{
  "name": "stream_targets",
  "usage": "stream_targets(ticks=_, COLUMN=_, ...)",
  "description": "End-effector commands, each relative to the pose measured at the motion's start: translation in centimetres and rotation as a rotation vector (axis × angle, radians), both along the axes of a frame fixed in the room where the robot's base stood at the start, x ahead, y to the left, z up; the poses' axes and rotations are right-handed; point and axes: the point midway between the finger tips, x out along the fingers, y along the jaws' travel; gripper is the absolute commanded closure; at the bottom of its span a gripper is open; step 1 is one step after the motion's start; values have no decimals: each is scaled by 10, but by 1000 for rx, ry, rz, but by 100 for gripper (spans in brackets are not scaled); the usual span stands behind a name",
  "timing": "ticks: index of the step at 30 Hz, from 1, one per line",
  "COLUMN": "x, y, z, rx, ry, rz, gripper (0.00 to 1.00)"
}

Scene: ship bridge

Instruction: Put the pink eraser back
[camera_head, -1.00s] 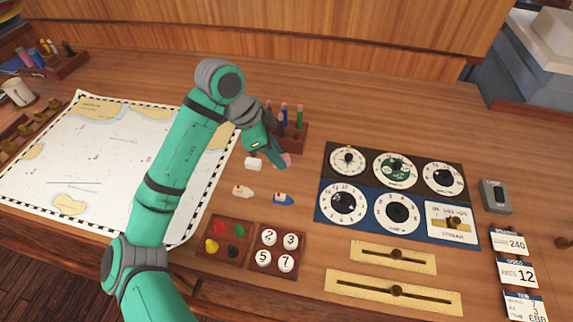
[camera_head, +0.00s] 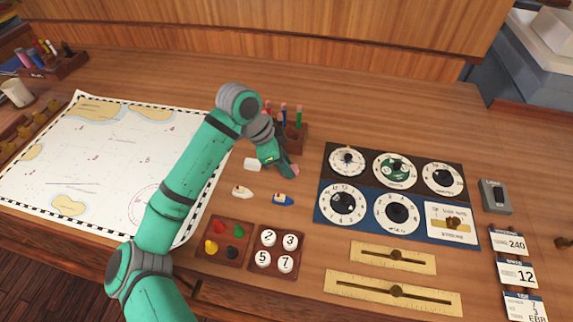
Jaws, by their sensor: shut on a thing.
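My gripper (camera_head: 286,170) is shut on the pink eraser (camera_head: 294,171), of which only a small pink end shows past the fingers. The gripper is over the desk, just in front of the wooden pencil holder (camera_head: 299,147). The holder stands upright with several coloured pencils in it; my arm hides its left part. I cannot tell whether the eraser touches the desk. A white block (camera_head: 252,164) lies on the desk to the left of the gripper.
A white boat (camera_head: 242,192) and a blue boat (camera_head: 283,199) lie in front of the gripper. A dial panel (camera_head: 320,190) is to the right. A chart (camera_head: 100,160) covers the left. Trays of coloured pieces (camera_head: 215,247) and number discs (camera_head: 277,268) are nearer. Desk behind the dials is clear.

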Motion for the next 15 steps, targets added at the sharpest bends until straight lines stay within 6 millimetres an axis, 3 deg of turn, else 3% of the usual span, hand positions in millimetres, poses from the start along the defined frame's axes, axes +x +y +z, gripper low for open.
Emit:
stream_targets(ticks=1, x=0, y=0, z=-2, rx=-1, ry=1, rz=0, gripper=100)
stream_targets(ticks=2, x=0, y=0, z=-2, rx=-1, ry=0, rz=0, gripper=78)
stream_targets(ticks=4, x=0, y=0, z=-2, rx=0, ry=0, rz=0, gripper=62)
stream_targets(ticks=15, x=0, y=0, z=1, rx=1, ry=0, rz=-1, gripper=62)
